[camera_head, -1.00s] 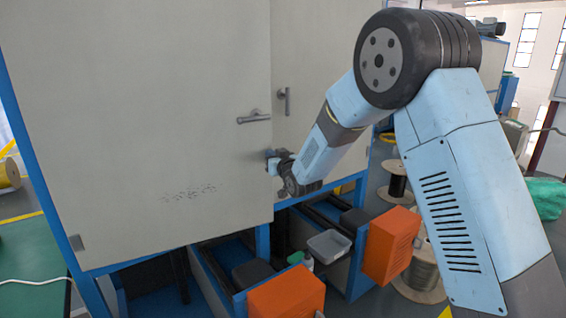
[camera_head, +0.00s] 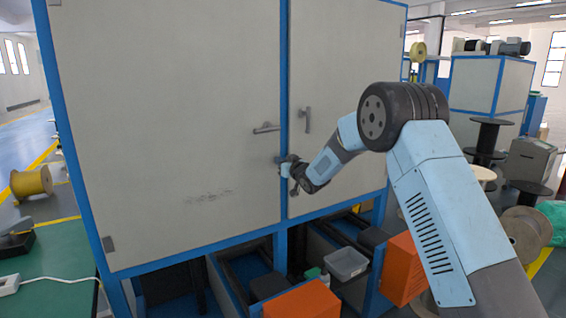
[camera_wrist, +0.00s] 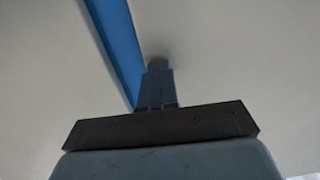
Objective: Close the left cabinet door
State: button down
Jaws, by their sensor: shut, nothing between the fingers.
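The left cabinet door (camera_head: 165,110) is a large beige panel with a horizontal lever handle (camera_head: 266,128) near its right edge. It looks flush with the blue frame, with a blue strip between it and the right door (camera_head: 345,90). The right door has a vertical handle (camera_head: 308,118). My gripper (camera_head: 283,163) is at the left door's right edge, below the lever handle. In the wrist view my gripper (camera_wrist: 157,68) is shut and empty, its tip at or very near a beige panel beside the blue strip (camera_wrist: 118,45). Exact contact is hard to tell.
Orange boxes (camera_head: 303,301) and a grey bin (camera_head: 346,264) sit below the cabinet. A green table (camera_head: 55,260) is at left with a yellow spool (camera_head: 32,183) behind. Spools (camera_head: 525,232) stand at right.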

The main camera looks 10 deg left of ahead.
jog(key=v, duration=1.4)
jog(key=s+d+r+m+h, duration=0.2)
jog(key=s+d+r+h, duration=0.15)
jog(key=d, duration=0.55)
jog(key=s+d+r+m+h, duration=0.25)
jog(key=s+d+r, duration=0.2)
jog(key=d, duration=0.35)
jog(key=s+d+r+m+h, duration=0.1)
jog(key=s+d+r+h, duration=0.3)
jog(key=d, duration=0.5)
jog(key=s+d+f+m+g+h, duration=0.1)
jog(key=s+d, duration=0.3)
jog(key=s, duration=0.7)
jog(key=s+d+f+m+g+h, duration=0.1)
jog(key=s+d+g, duration=0.2)
jog(key=s, duration=0.8)
jog(key=s+d+f+m+g, duration=0.1)
jog(key=s+d, duration=0.4)
jog(key=s, duration=0.6)
jog(key=shift+d+f+m+g+h, duration=0.35)
jog(key=shift+g+h, duration=0.05)
jog(key=shift+g, duration=0.5)
jog(key=shift+w, duration=0.2)
